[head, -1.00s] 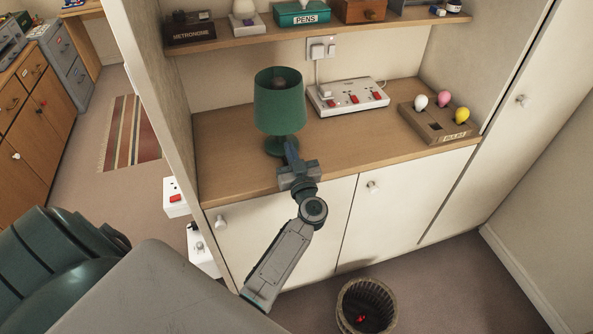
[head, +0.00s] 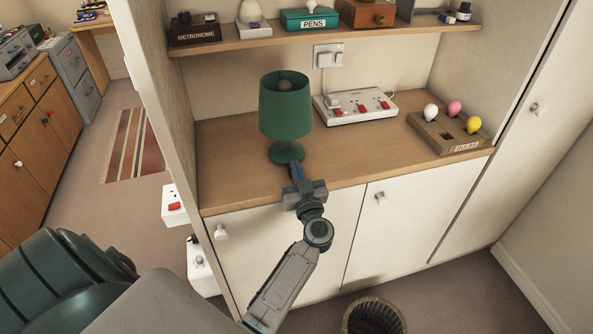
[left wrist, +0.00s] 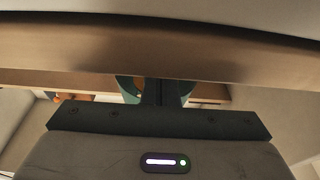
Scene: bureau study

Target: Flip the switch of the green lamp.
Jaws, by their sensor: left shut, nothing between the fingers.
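The green lamp (head: 285,108) stands upright on the wooden counter (head: 232,140). Its bulb shows grey and unlit inside the shade. My left gripper (head: 295,167) is shut and empty, at the front of the lamp's round base (head: 286,153). Its tips overlap or lie close to the base's front edge; I cannot tell if they touch. No switch can be made out on the lamp. In the left wrist view, the shut fingers (left wrist: 162,92) point toward a green part of the lamp (left wrist: 130,88), mostly hidden behind them. My right gripper is not in view.
A white switch box with red switches (head: 355,107) sits behind the lamp to the right, below a wall socket (head: 328,56). A bulb holder (head: 445,135) stands at the counter's right. A shelf (head: 290,40) crosses above. A basket (head: 374,316) stands on the floor.

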